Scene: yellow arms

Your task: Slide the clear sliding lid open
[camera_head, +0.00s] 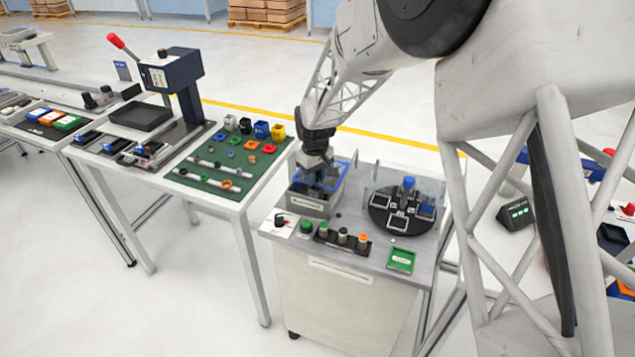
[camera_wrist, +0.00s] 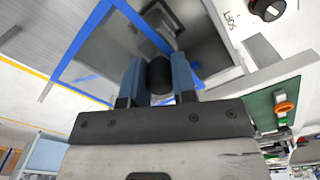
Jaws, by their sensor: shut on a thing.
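The clear sliding lid (camera_head: 340,181) has a blue edge and sits on a grey metal box (camera_head: 313,205) on the grey bench. My gripper (camera_head: 318,172) is over the box, pointing down. In the wrist view its two blue-grey fingers (camera_wrist: 158,78) are closed around a dark round knob (camera_wrist: 159,74), which appears to belong to the lid. The gripper hides part of the lid, so how far it is open is unclear.
A black round turntable (camera_head: 393,222) with clear guards stands right of the box. A row of buttons (camera_head: 342,238) and a green-framed display (camera_head: 401,260) are along the bench front. A green mat (camera_head: 228,184) with several small parts lies on the table to the left.

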